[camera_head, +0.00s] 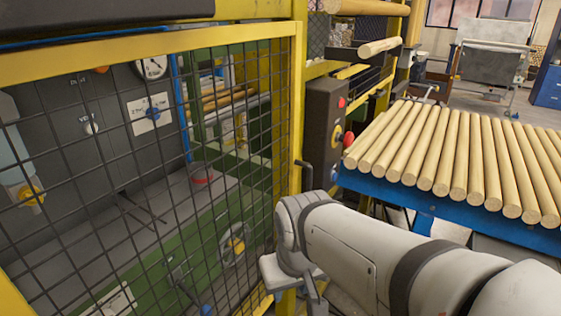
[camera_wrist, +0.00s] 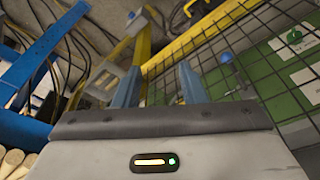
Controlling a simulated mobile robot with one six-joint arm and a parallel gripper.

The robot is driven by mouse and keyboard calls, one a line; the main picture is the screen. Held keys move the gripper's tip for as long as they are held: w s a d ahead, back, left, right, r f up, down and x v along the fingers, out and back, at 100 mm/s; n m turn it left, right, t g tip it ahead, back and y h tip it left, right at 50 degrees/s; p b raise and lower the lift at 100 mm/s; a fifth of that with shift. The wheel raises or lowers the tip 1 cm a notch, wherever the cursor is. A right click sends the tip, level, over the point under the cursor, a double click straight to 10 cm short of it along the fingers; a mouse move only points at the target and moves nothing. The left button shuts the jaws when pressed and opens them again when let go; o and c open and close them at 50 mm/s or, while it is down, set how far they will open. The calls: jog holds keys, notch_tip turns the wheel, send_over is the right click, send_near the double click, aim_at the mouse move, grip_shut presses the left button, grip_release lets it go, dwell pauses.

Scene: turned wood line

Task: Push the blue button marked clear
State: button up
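No button with a readable "clear" mark shows in either view. In the head view, a dark control box (camera_head: 323,125) on the yellow post carries a red button (camera_head: 342,102) and a yellow-ringed control (camera_head: 337,136); no blue button can be made out on it. In the head view, my wrist is beside the yellow post, below the control box, and the fingertips are unclear.
A yellow-framed mesh guard (camera_head: 150,160) encloses a green machine (camera_head: 150,245) on the left. A blue-edged rack of wooden rods (camera_head: 450,160) stands to the right, close to my arm. A handle (camera_head: 306,173) juts from the guard's post. Cables (camera_wrist: 75,40) lie on the floor.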

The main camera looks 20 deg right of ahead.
grip_shut()
dwell(1.4)
